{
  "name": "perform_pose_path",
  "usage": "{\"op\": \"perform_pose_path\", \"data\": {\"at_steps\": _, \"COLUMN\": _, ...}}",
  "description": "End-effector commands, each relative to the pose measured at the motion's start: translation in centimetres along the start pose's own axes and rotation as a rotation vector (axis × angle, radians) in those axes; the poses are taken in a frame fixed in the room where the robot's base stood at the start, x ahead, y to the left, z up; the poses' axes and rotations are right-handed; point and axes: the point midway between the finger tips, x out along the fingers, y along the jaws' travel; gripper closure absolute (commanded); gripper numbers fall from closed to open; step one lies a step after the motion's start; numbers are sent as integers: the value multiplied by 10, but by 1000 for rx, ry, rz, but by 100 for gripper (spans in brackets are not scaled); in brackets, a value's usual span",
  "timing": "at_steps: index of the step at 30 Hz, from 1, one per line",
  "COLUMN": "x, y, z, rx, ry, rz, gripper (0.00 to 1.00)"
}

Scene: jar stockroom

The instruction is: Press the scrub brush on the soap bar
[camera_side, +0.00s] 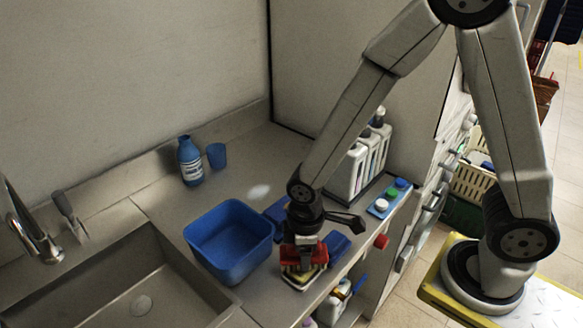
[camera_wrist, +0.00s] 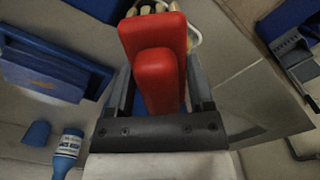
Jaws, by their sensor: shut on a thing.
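My gripper (camera_side: 302,243) points down over the counter and is shut on the red scrub brush (camera_side: 291,255). In the wrist view the red brush (camera_wrist: 157,75) stands between the two fingers of my gripper (camera_wrist: 160,92), with pale bristles at its far end near the top edge. Directly under the brush in the side view is a small pale yellowish piece with a dark edge (camera_side: 303,277), which looks like the soap bar in its dish. The brush hides most of it. Brush and soap look very close; I cannot tell whether they touch.
A blue basin (camera_side: 228,243) stands just left of my gripper, beside the sink (camera_side: 140,285). A blue bottle (camera_side: 190,162) and blue cup (camera_side: 217,157) stand at the back. White dispensers (camera_side: 354,170) and a blue button panel (camera_side: 381,205) are at right. The counter's front edge is close.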

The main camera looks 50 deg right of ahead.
Motion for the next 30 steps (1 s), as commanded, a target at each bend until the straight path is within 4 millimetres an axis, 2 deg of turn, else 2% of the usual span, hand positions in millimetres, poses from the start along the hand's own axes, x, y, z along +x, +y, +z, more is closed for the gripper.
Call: {"op": "perform_pose_path", "data": {"at_steps": 30, "x": 8, "y": 0, "z": 0, "rx": 0, "ry": 1, "rz": 0, "gripper": 80}}
